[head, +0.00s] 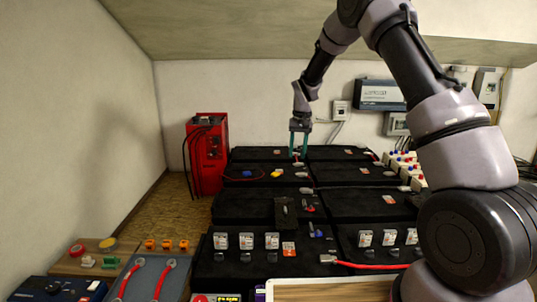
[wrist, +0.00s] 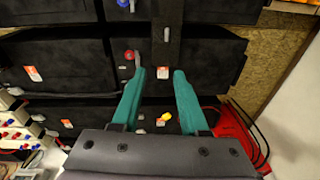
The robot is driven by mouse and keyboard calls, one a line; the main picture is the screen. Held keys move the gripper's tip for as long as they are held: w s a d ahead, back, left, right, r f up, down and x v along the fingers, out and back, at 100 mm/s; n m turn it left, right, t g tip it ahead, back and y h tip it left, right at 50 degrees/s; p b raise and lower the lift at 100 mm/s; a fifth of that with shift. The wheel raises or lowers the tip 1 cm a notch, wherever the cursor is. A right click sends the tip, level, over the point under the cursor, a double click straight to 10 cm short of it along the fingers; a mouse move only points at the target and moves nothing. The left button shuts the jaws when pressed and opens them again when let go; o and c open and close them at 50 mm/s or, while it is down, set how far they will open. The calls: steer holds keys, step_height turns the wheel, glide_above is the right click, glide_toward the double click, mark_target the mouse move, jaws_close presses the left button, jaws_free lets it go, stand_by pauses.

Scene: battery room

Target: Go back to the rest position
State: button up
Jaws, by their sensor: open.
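My gripper (head: 299,143) is open and empty. It points down over the back rows of black batteries (head: 341,174), near the far wall. In the wrist view its two teal fingers (wrist: 158,95) stand apart with nothing between them. Below them lie black battery tops, a grey link (wrist: 167,34) and a terminal with a red cap (wrist: 129,55). A yellow cap (wrist: 165,117) shows near the base of the right finger. My arm reaches from the right side of the head view to the back. How high the fingertips are above the batteries is hard to tell.
A red charger cabinet (head: 208,155) stands left of the back batteries. Wall boxes (head: 380,95) hang behind. A wooden board (head: 95,258) with small parts and a grey panel (head: 150,277) with red cables lie front left. A sloped ceiling (head: 230,30) hangs above.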

steer(key=s+d+r+m+t, duration=0.1)
steer(key=s+d+r, duration=0.2)
steer(key=s+r, duration=0.3)
steer(key=s+d+r+t+y, duration=0.15)
steer(key=s+r, duration=0.25)
steer(key=r, duration=0.5)
steer(key=s+d+r+m+h, duration=0.1)
steer(key=s+d+r, duration=0.35)
steer(key=r, duration=0.25)
steer(key=s+d+r+t, duration=0.1)
steer(key=s+d+r, duration=0.1)
steer(key=s, duration=1)
steer(key=s+d+r+m+t, duration=0.1)
steer(key=s+r+t, duration=0.1)
steer(key=s, duration=1)
steer(key=shift+d+r+y, duration=0.35)
steer(key=shift+y, duration=0.1)
steer(key=shift+w+a, duration=0.1)
steer(key=shift+a, duration=0.05)
